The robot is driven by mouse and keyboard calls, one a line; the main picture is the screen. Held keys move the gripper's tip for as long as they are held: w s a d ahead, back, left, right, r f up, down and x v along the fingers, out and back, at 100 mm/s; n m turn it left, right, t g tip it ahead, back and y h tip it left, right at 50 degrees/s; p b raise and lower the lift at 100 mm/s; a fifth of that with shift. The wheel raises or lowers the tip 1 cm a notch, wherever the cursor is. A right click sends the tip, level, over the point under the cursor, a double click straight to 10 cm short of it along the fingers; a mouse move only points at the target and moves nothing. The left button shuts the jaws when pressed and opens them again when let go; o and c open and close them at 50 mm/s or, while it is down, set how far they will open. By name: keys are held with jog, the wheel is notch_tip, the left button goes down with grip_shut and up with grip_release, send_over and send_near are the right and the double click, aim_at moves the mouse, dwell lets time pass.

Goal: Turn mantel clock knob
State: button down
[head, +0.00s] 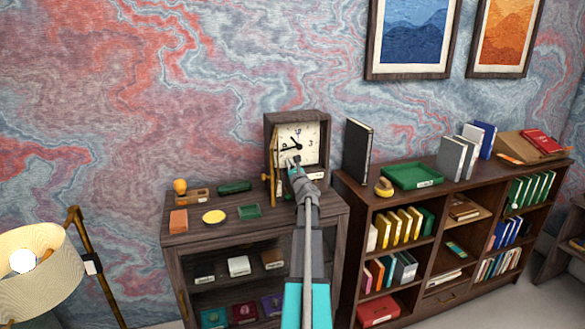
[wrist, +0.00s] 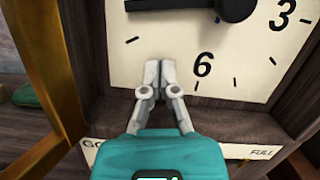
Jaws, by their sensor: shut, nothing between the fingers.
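The mantel clock (head: 322,139) stands on the dark wooden cabinet against the wall, with a white square face and black hands. In the wrist view its face (wrist: 144,35) fills the upper part, and a dark round hub with a thick bar (wrist: 180,7) is at the top edge. My gripper (head: 294,163) is shut and empty, in front of the lower part of the face. In the wrist view the closed fingertips (wrist: 152,70) are left of the numeral 6 and below the hub; whether they touch the face I cannot tell.
A brass-coloured upright (wrist: 45,75), the clock's open door frame, is close on the left. A label strip (wrist: 255,151) runs below the face. Small items, including a yellow oval dish (head: 214,217) and a green tray (head: 250,212), lie left on the cabinet. A bookshelf (head: 440,240) stands right.

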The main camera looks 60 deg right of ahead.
aim_at(285, 150)
jog(key=shift+w+a+r+p, duration=0.1)
jog(key=shift+a+r+p, duration=0.05)
jog(key=shift+r+p, duration=0.6)
jog(key=shift+a+r+p, duration=0.1)
jog(key=shift+r+p, duration=0.4)
jog(key=shift+r, duration=0.35)
jog(key=shift+w+a+r+p, duration=0.15)
jog(key=shift+a+r+p, duration=0.05)
jog(key=shift+r+p, duration=0.65)
jog(key=shift+f, duration=0.25)
notch_tip(285, 150, down, 4)
jog(key=b, duration=0.4)
jog(key=shift+w+a+f+b, duration=0.1)
jog(key=shift+w+a+b, duration=0.05)
jog(key=shift+b, duration=0.2)
jog(key=b+v, duration=0.2)
jog(key=v, duration=0.8)
jog(key=shift+r, duration=0.3)
jog(key=shift+a, duration=0.1)
